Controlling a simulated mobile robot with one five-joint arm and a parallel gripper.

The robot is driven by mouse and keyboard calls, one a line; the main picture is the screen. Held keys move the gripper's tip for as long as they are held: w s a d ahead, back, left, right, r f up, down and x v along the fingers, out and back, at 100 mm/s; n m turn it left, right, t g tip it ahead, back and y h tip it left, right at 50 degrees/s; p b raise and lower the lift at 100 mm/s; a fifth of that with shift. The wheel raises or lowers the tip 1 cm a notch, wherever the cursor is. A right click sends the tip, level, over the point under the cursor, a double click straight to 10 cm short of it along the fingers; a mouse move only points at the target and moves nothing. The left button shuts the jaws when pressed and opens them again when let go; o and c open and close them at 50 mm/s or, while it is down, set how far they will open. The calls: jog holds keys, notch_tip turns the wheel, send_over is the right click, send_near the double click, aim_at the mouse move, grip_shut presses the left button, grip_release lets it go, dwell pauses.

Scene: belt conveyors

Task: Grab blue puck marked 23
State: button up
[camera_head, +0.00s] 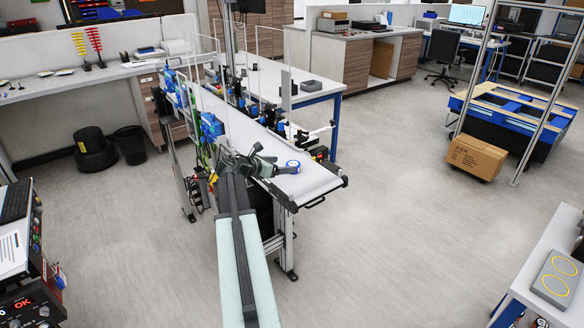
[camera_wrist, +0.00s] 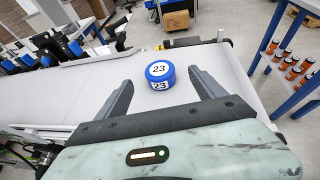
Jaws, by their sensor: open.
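The blue puck (camera_wrist: 160,72) has a white top and side label, both marked 23. It lies on the pale conveyor belt (camera_wrist: 60,97) near the belt's end. In the head view the puck (camera_head: 292,166) shows at the near end of the belt (camera_head: 232,135). My gripper (camera_wrist: 165,85) is open, with its two dark fingers on either side of the space in front of the puck. The puck appears between and slightly beyond the fingertips, not clasped. In the head view my gripper (camera_head: 262,160) is just left of the puck, partly hidden by my own arm.
Blue and black devices (camera_head: 211,127) and clear panels line the belt's sides. A cardboard box (camera_head: 474,157) stands on the floor at right. A rack with several orange-brown cylinders (camera_wrist: 290,62) is right of the belt. Floor right of the conveyor is open.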

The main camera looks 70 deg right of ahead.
aim_at(292, 164)
jog(key=shift+b+x, duration=0.6)
jog(key=shift+x, duration=0.5)
jog(key=shift+w+b+x, duration=0.1)
jog(key=shift+b+x, duration=0.4)
jog(key=shift+x, duration=0.9)
jog(key=shift+w+b+x, duration=0.15)
jog(key=shift+b+x, duration=0.35)
jog(key=shift+x, duration=0.9)
jog(key=shift+f, duration=0.15)
jog(key=c, duration=1.5)
jog(key=shift+r+p, duration=0.45)
notch_tip(292, 164, up, 3)
jog(key=p, duration=0.3)
jog(key=shift+r, duration=0.15)
jog(key=a+r+p, duration=0.1)
jog(key=a, duration=1.5)
jog(key=shift+w, duration=0.4)
